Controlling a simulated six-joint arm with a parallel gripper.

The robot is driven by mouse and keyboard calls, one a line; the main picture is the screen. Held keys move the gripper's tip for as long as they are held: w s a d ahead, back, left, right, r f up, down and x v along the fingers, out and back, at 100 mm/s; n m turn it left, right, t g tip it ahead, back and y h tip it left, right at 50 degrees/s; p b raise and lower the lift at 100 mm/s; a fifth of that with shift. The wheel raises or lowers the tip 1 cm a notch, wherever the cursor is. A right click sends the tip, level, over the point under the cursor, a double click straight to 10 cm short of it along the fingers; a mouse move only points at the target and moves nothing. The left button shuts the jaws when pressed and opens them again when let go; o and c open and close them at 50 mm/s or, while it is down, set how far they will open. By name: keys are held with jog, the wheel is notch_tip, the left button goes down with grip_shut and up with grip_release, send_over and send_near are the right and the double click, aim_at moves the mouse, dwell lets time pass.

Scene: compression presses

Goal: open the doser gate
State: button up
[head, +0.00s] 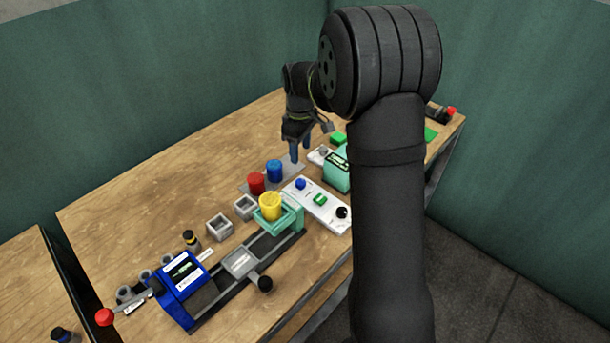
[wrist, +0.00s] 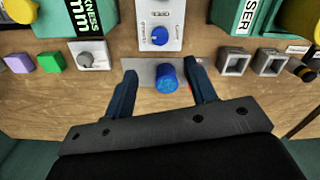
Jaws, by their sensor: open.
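The teal doser (head: 290,218) stands mid-table with a yellow cup (head: 270,206) at its top. In the wrist view, part of a teal block lettered "SER" (wrist: 238,18) shows at the top right. I cannot make out a separate gate. The white panel (head: 325,208) beside it carries a blue knob (head: 300,184), also in the wrist view (wrist: 159,36), a green button and a black knob. My gripper (head: 299,153) is open and empty, pointing down behind the blue cup (head: 274,170). In the wrist view that cup (wrist: 167,80) appears between the fingers, with no clear contact.
A red cup (head: 257,184) stands beside the blue one on a grey plate. Grey square holders (head: 219,227) and a blue press (head: 182,283) lie toward the front left. A teal thickness gauge (head: 337,172) stands right of my gripper. The table's back left is clear.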

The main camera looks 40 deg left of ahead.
aim_at(301, 182)
notch_tip(301, 182, down, 13)
jog(key=shift+r, duration=0.2)
jog(key=c, duration=1)
